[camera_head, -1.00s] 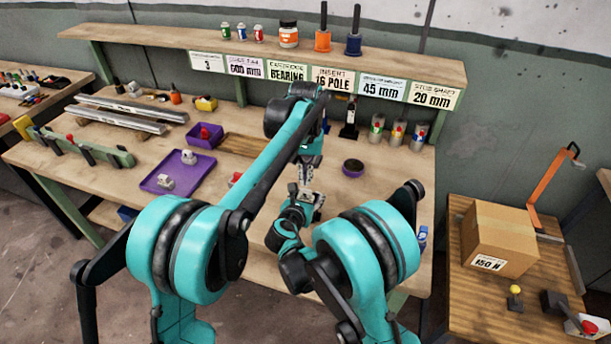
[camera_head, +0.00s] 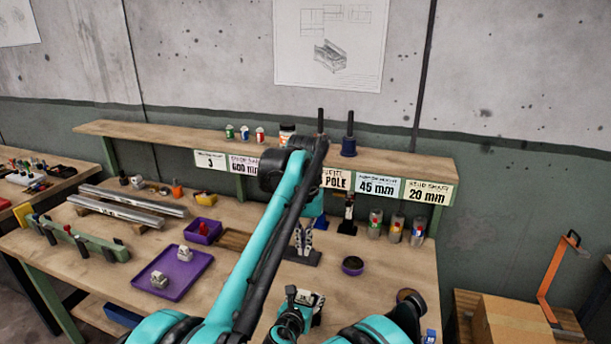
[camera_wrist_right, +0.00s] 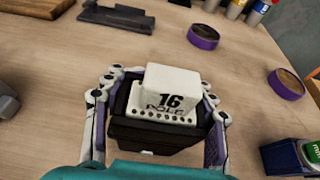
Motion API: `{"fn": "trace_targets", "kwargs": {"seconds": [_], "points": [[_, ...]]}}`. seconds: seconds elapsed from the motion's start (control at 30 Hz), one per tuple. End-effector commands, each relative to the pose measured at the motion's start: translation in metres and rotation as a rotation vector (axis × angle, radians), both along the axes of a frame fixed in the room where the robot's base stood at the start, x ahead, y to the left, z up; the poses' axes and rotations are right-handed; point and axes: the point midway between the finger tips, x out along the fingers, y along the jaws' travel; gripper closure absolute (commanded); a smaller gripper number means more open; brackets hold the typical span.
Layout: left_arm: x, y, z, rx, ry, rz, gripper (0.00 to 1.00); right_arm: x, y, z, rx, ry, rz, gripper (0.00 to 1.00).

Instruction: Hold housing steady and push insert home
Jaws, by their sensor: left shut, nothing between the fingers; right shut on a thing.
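My right gripper (camera_wrist_right: 158,110) is shut on the black housing (camera_wrist_right: 150,135), one finger on each side of it. The white insert (camera_wrist_right: 170,88), marked "16 POLE", sits at the top of the housing with its dotted flange showing. How deep it is seated, I cannot tell. In the head view my right gripper (camera_head: 305,302) is low in the middle, and the housing is small and partly hidden there. My left gripper (camera_head: 302,240) is shut and empty, pointing down behind the right one and apart from the housing.
A purple tray (camera_head: 205,267) with light parts lies left. A round purple-rimmed dish (camera_head: 352,266) stands right of my left gripper. Several cans (camera_head: 396,229) stand at the back right under a labelled shelf (camera_head: 400,163). Bench between tray and grippers is mostly clear.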

Motion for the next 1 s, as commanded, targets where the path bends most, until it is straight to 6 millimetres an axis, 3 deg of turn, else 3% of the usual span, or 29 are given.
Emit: {"fn": "trace_targets", "kwargs": {"seconds": [0.03, 0.13, 0.57, 1.0], "points": [[0.0, 0.0, 0.0, 0.0, 0.0, 0.0, 1.0, 0.0, 0.0, 0.0, 0.0, 0.001, 0.0, 0.45], [0.0, 0.0, 0.0, 0.0, 0.0, 0.0, 1.0, 0.0, 0.0, 0.0, 0.0, 0.0, 0.0, 0.2], [0.0, 0.0, 0.0, 0.0, 0.0, 0.0, 1.0, -0.008, 0.003, 0.004, 0.0, 0.0, 0.002, 0.2], [0.0, 0.0, 0.0, 0.0, 0.0, 0.0, 1.0, -0.085, 0.027, 0.037, 0.0, 0.0, 0.003, 0.2]]}}
